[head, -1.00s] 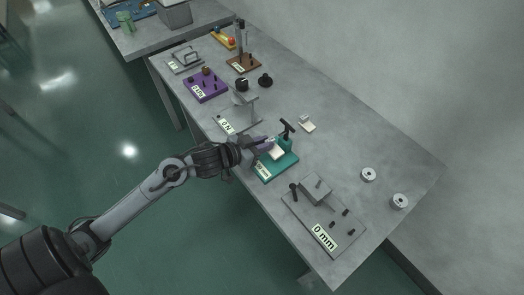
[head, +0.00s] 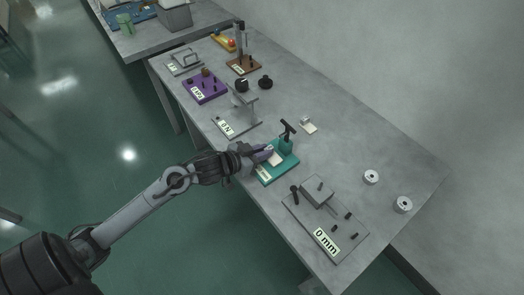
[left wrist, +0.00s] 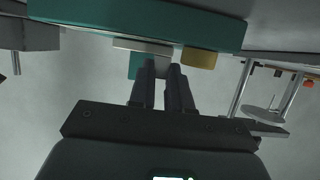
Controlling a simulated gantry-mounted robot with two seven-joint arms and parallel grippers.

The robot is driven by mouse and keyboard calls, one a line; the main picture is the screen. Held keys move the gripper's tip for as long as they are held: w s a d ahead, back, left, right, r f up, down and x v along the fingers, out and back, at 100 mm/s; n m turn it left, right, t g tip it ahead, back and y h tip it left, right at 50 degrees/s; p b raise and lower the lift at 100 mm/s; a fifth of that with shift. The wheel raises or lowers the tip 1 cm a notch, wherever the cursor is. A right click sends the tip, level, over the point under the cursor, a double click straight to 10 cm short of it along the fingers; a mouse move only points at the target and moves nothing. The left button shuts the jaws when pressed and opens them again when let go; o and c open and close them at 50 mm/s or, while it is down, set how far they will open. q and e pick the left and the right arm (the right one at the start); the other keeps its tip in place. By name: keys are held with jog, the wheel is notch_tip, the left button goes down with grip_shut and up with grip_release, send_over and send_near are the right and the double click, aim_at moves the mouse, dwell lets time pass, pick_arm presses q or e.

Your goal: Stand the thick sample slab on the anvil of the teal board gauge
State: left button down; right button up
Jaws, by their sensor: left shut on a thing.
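The teal board gauge (head: 280,172) stands near the front edge of the table, with a black T-handle (head: 287,127) on its upright. My left gripper (head: 264,156) is over the near part of its base, beside the upright. It is shut on a pale slab (head: 274,159), seen at its fingertips. In the left wrist view the teal gauge (left wrist: 85,14) crosses the top. The pale slab (left wrist: 133,44) lies across the fingertips, and a brass-coloured block (left wrist: 198,58) is beside it. The fingers hide the contact, so I cannot tell whether the slab touches the anvil. My right gripper is out of view.
A grey fixture marked 0 mm (head: 322,222) stands to the right, a grey stand (head: 240,118) to the left. A small pale piece (head: 309,126) lies behind the gauge. Two metal discs (head: 371,177) (head: 404,204) are at the right. The back middle is clear.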

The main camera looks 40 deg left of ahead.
pick_arm(q)
jog(key=c, duration=1.1)
grip_release()
jog(key=shift+f, duration=0.1)
jog(key=shift+r, duration=0.25)
jog(key=p+v, duration=0.3)
jog(key=v, duration=0.8)
jog(key=s+d+f+g, duration=0.3)
jog(key=s+d, duration=0.1)
jog(key=s+d+f+g+y, duration=0.1)
jog(key=s+d+f+g, duration=0.2)
jog(key=s+d, duration=0.1)
jog(key=s+d+f+g+y, duration=0.1)
jog(key=s+d+f+g, duration=0.2)
jog(key=s+d, duration=0.1)
jog(key=shift+s+f+g, duration=0.2)
jog(key=shift+s+g, duration=0.2)
jog(key=shift+s, duration=0.15)
jog(key=shift+p, duration=0.3)
